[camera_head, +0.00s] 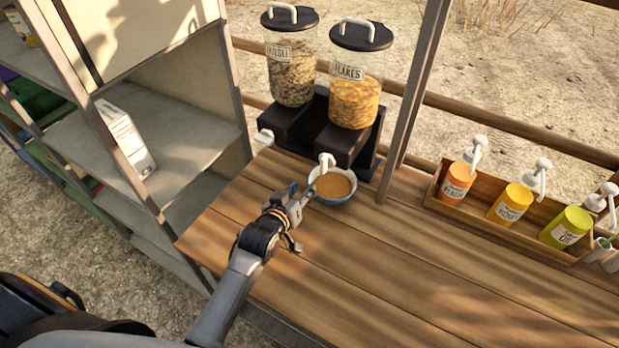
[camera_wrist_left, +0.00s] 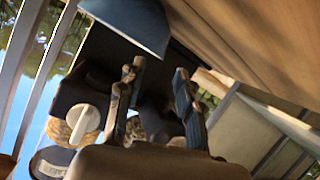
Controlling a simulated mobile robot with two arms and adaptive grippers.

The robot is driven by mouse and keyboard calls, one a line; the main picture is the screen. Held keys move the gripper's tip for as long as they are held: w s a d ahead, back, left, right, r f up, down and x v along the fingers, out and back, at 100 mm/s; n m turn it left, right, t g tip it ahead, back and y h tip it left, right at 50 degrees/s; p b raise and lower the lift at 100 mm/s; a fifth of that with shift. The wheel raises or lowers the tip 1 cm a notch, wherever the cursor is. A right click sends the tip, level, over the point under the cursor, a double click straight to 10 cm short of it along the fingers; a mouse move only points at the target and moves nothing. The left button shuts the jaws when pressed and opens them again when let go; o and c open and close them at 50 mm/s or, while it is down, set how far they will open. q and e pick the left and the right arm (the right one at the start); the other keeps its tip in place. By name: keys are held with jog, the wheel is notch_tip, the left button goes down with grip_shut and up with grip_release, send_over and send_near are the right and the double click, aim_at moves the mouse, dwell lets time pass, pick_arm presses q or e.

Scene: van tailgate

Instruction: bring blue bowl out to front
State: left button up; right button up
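The blue bowl (camera_head: 333,186) sits upright on the wooden counter below the white spout of the flakes dispenser. It is filled with something brown, and its blue outer side shows at the top of the left wrist view (camera_wrist_left: 130,22). My left gripper (camera_head: 300,195) is at the bowl's left side, close to its rim. In the left wrist view (camera_wrist_left: 160,68) its two fingers stand apart with nothing between them, and the bowl lies just beyond the tips. I cannot tell whether a finger touches the bowl. My right gripper is not in view.
The flakes dispenser (camera_head: 356,100) and another dispenser (camera_head: 291,75) stand behind the bowl. A wooden post (camera_head: 412,95) rises to its right. A wooden box (camera_head: 440,197) of pump bottles is farther right. Grey shelves (camera_head: 180,130) stand left. The front counter (camera_head: 420,285) is clear.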

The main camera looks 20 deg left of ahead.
aim_at(311, 180)
pick_arm(q)
jog(key=x, duration=0.6)
jog(key=shift+w+f, duration=0.2)
jog(key=shift+w, duration=0.1)
jog(key=shift+w+f, duration=0.15)
jog(key=shift+w, duration=0.25)
grip_shut()
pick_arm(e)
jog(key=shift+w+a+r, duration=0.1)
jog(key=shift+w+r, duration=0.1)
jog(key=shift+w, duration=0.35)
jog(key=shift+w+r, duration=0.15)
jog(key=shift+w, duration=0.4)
